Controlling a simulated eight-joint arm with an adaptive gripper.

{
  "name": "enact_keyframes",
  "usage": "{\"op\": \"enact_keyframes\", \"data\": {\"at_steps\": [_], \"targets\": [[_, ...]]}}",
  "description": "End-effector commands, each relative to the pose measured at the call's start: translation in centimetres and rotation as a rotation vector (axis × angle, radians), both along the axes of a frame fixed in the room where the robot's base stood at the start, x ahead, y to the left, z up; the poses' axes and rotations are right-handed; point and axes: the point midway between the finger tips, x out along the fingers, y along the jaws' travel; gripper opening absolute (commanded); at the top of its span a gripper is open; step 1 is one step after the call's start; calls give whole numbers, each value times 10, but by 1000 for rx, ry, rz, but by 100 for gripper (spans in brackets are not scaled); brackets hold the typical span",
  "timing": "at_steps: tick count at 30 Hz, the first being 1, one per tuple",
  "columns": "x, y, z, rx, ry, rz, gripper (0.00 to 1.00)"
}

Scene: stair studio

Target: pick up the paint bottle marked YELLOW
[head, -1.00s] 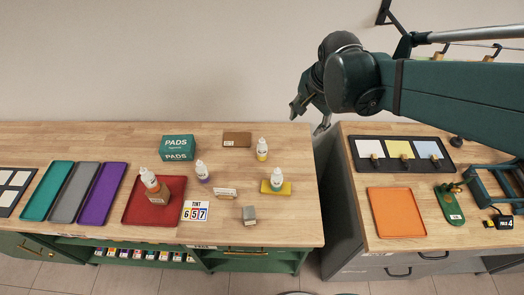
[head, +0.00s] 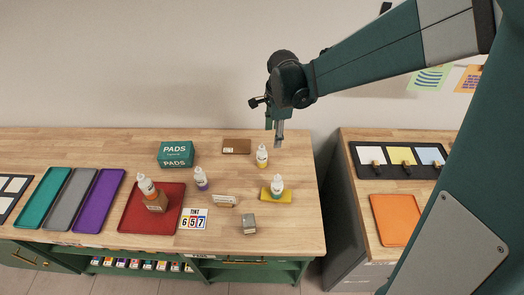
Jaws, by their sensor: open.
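A small white-capped bottle with a yellow lower part (head: 262,156) stands upright near the back right of the left workbench; its lettering is too small to read, but its colour fits YELLOW. My gripper (head: 275,129) is open and empty, pointing down above the bench's back right, just up and right of this bottle and apart from it. Another white bottle (head: 277,186) is at a yellow block or sponge (head: 266,195). A bottle with a purple lower part (head: 201,179) stands further left. A white-topped bottle (head: 146,184) is at the red tray (head: 133,215), beside a brown block.
A green PADS box (head: 176,154), a brown flat piece (head: 237,146), a small white card holder (head: 224,200), a TINT card (head: 193,218) and a grey block (head: 249,223) lie around. A gap separates the right bench, with its orange tray (head: 396,219).

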Motion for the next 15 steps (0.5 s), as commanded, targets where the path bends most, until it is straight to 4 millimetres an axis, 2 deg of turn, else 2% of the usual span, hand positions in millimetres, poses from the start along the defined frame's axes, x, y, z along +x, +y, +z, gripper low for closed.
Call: {"op": "enact_keyframes", "data": {"at_steps": [9, 15], "targets": [[21, 33, -59, -4, 68, -179, 46], [27, 47, -84, -10, 96, -261, 46]]}}
